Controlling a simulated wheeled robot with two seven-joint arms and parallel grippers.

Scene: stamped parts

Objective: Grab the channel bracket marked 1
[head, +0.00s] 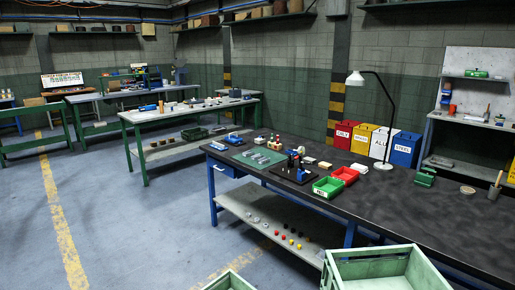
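Several small grey metal parts (262,157) lie on a green mat (278,155) at the far left end of the dark-topped workbench (420,215). They look like stamped brackets. They are too small here for me to read any number, so I cannot tell which one is marked 1. Neither of my grippers is in the head view.
Beside the mat are a dark board with a blue device (300,168), a green bin (328,187) and a red bin (345,175). A white lamp (356,79) stands behind. Green crates (385,270) are in front. Open floor (130,230) lies left.

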